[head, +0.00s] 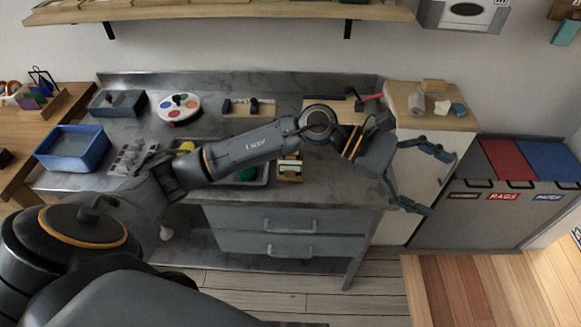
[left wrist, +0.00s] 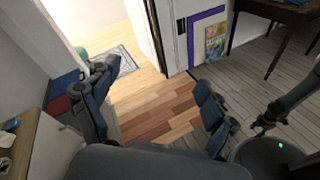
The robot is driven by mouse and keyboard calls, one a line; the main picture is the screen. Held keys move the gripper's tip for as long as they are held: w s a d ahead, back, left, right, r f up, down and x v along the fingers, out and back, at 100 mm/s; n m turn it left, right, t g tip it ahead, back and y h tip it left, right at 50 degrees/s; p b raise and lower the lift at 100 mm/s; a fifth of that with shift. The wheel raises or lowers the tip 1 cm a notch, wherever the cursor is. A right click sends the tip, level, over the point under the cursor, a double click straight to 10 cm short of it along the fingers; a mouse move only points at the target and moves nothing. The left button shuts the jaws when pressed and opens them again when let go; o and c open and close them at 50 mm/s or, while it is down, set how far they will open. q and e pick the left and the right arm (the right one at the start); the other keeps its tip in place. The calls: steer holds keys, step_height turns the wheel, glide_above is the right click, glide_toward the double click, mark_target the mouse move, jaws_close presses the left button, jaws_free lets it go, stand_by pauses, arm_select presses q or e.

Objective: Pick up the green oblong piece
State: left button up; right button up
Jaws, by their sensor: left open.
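A green piece (head: 246,174) lies in a shallow grey tray (head: 262,183) on the metal workbench. My left arm passes in front of it, so its full shape is hidden and I cannot tell whether it is oblong. A yellow piece (head: 186,146) shows at the tray's left, also partly covered. My left gripper (head: 438,182) is open and empty, right of the tray, near the bench's right end and in front of the white cabinet. Its spread fingers also show in the left wrist view (left wrist: 154,74), with floor between them.
The cabinet (head: 424,165) and lidded bins (head: 495,215) stand at the right. The wooden floor (left wrist: 165,115) below the gripper is clear.

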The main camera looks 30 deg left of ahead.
arm_select(q)
steer(key=w+a+f+m+g+y, duration=0.1)
steer(key=a+f+m+y, duration=0.2)
steer(key=a+y, duration=0.15)
steer(key=w+a+f+m+y, duration=0.2)
steer(key=a+f+y, duration=0.1)
steer(key=a, duration=0.3)
steer(key=m+g+y, duration=0.1)
steer(key=m+y, duration=0.2)
steer(key=y, duration=0.5)
glide_above(290, 162)
step_height(290, 162, down, 6)
steer(key=shift+s+f+p, duration=0.1)
steer(key=shift+f+p, duration=0.1)
steer(key=shift+p, duration=0.4)
steer(key=shift+f, duration=0.55)
step_height(290, 162, down, 4)
steer(key=shift+f+p, duration=0.15)
steer(key=shift+p, duration=0.8)
steer(key=shift+f, duration=0.45)
steer(key=c, duration=1.3)
